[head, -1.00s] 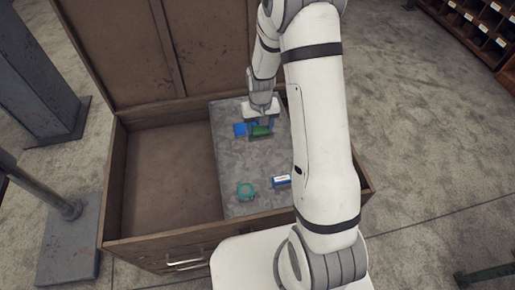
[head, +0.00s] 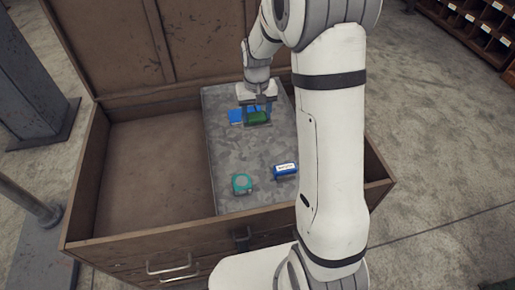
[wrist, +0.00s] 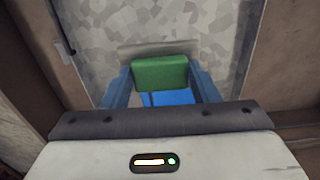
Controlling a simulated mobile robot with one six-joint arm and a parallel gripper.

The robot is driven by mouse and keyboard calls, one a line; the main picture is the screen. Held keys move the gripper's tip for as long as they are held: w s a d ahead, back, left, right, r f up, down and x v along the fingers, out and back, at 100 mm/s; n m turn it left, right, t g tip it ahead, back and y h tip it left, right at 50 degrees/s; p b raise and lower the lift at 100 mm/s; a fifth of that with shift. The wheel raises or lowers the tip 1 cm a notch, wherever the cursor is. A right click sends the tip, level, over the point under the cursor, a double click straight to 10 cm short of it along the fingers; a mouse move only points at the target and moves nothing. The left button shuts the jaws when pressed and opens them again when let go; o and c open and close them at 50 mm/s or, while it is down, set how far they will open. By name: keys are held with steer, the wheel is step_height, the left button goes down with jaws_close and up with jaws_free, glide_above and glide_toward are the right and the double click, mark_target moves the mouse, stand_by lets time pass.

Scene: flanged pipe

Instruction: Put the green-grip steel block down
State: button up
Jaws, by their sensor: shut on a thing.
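My gripper (head: 257,108) points down over the far part of the grey mottled panel (head: 260,150) in the wooden chest. It is shut on the green-grip steel block (head: 258,118). In the wrist view the green grip (wrist: 160,72) sits between my two blue fingers, with a strip of the steel (wrist: 158,48) showing beyond it. The block looks level and low over the panel; I cannot tell whether it touches. A flat blue thing (head: 236,116) lies just left of the block and shows partly under the grip in the wrist view (wrist: 180,97).
A teal round thing (head: 242,183) and a blue-and-white box (head: 285,171) stand on the near part of the panel. The chest's left compartment (head: 150,170) is empty. The chest walls (head: 83,185) and raised lid (head: 115,45) bound the space. The panel's middle is clear.

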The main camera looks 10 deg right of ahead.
steer(key=f+b, duration=0.2)
steer(key=b, duration=0.1)
steer(key=shift+w, duration=0.1)
steer(key=shift+b, duration=0.45)
steer(key=shift+f, duration=0.15)
glide_toward(257, 146)
step_height(257, 146, down, 5)
steer(key=shift+w+f+b, duration=0.1)
steer(key=shift+f+b, duration=0.05)
steer(key=shift+b, duration=0.3)
steer(key=shift+f, duration=0.2)
steer(key=o, duration=1.3)
